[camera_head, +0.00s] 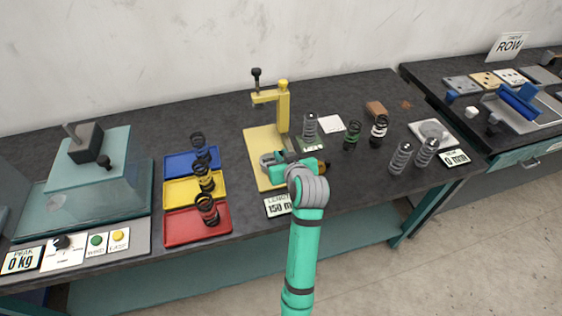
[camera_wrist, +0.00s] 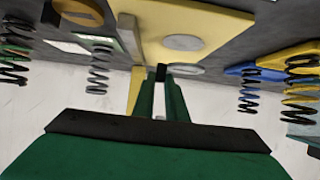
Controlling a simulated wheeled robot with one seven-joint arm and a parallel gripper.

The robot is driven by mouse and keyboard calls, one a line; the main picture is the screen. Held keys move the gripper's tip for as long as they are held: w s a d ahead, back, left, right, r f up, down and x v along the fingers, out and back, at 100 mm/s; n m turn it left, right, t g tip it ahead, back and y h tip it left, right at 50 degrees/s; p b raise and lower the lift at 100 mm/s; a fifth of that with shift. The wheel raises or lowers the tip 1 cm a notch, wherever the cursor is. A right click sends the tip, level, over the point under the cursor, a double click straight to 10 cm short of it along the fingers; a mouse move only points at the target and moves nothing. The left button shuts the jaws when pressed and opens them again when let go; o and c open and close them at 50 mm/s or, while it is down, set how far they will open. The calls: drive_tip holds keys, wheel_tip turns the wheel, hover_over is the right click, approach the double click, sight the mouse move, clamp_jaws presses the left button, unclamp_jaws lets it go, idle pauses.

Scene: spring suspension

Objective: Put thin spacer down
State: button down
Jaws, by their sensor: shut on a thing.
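My gripper (camera_head: 273,165) is over the yellow length gauge's base plate (camera_head: 256,146), in front of its upright post (camera_head: 283,108). In the wrist view the fingers (camera_wrist: 161,76) are close together. A thin grey disc, which looks like the thin spacer (camera_wrist: 187,70), shows at the fingertips. A grey edge of it shows left of the gripper in the head view (camera_head: 265,159). A second round grey disc (camera_wrist: 183,42) lies flat on the yellow plate. I cannot tell whether the held spacer touches anything below it.
Blue (camera_head: 179,164), yellow (camera_head: 180,190) and red (camera_head: 182,224) trays with dark springs stand to the left. A grey spring (camera_head: 310,127) stands close right of the gauge, with several more springs farther right. A length display (camera_head: 278,206) is at the front edge.

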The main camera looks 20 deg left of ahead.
drive_tip(key=shift+w+a+f, duration=0.1)
drive_tip(key=shift+w+f, duration=0.1)
drive_tip(key=shift+f, duration=0.1)
drive_tip(key=shift+w+f, duration=0.1)
drive_tip(key=shift+f, duration=1.45)
drive_tip(key=shift+f, duration=0.1)
drive_tip(key=c, duration=1.8)
unclamp_jaws()
drive_tip(key=shift+w, duration=0.15)
drive_tip(key=shift+o, duration=0.2)
drive_tip(key=shift+a+f, duration=0.1)
drive_tip(key=shift+a, duration=0.05)
drive_tip(key=shift+s+a, duration=0.1)
drive_tip(key=shift+s, duration=0.1)
drive_tip(key=shift+s+d+r, duration=0.1)
drive_tip(key=shift+d+r, duration=0.2)
drive_tip(key=shift+d, duration=0.1)
drive_tip(key=v, duration=1.1)
drive_tip(key=shift+s+r, duration=0.15)
drive_tip(key=shift+s, duration=0.05)
drive_tip(key=shift+d, duration=0.1)
